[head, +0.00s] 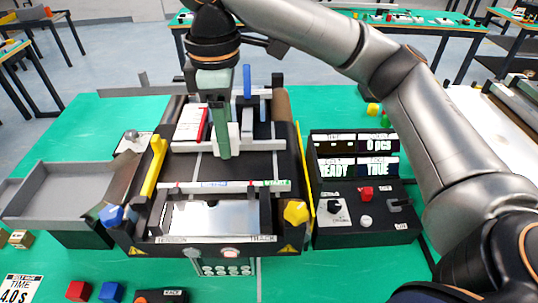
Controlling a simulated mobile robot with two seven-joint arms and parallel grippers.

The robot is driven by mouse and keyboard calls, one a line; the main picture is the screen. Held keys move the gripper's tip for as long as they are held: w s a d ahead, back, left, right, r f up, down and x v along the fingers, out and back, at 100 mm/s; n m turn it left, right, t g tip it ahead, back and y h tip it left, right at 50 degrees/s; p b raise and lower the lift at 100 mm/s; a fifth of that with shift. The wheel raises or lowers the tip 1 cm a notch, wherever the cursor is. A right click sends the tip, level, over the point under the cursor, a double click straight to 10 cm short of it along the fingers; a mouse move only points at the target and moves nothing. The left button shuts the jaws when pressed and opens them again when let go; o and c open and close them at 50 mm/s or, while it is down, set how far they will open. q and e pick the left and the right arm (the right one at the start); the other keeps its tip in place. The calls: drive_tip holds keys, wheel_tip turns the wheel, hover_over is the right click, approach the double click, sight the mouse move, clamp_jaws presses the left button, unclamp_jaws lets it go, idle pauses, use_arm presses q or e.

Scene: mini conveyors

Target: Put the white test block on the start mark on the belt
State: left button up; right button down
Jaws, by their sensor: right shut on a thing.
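My right gripper (222,150) reaches down over the mini conveyor, shut on the white test block (234,136). The near finger covers the middle of the block, so only its white sides show. The block is over the dark belt (259,165), towards the back; I cannot tell whether it touches the belt. A pale line with a green start label (276,184) crosses the belt's near end, nearer to me than the block. My left gripper is not in view.
A red and white box (190,122) is left of the gripper. A yellow lever (154,165) and grey tray (67,190) are at the left. A control box (362,215) with displays stands at the right. Coloured cubes (79,291) lie at the front left.

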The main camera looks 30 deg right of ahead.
drive_tip(key=d+f, duration=0.2)
drive_tip(key=d, duration=0.3)
hover_over(271, 168)
drive_tip(key=a, duration=0.1)
drive_tip(key=f, duration=0.4)
drive_tip(key=shift+s+a+f, duration=0.1)
drive_tip(key=shift+s+a, duration=0.05)
drive_tip(key=shift+s, duration=0.05)
drive_tip(key=shift+d+f, duration=0.35)
drive_tip(key=shift+f, duration=0.15)
drive_tip(key=f, duration=0.3)
drive_tip(key=shift+d, duration=0.35)
drive_tip(key=shift+w+f, duration=0.1)
drive_tip(key=shift+f, duration=0.25)
drive_tip(key=shift+f, duration=0.15)
drive_tip(key=shift+c, duration=1.7)
unclamp_jaws()
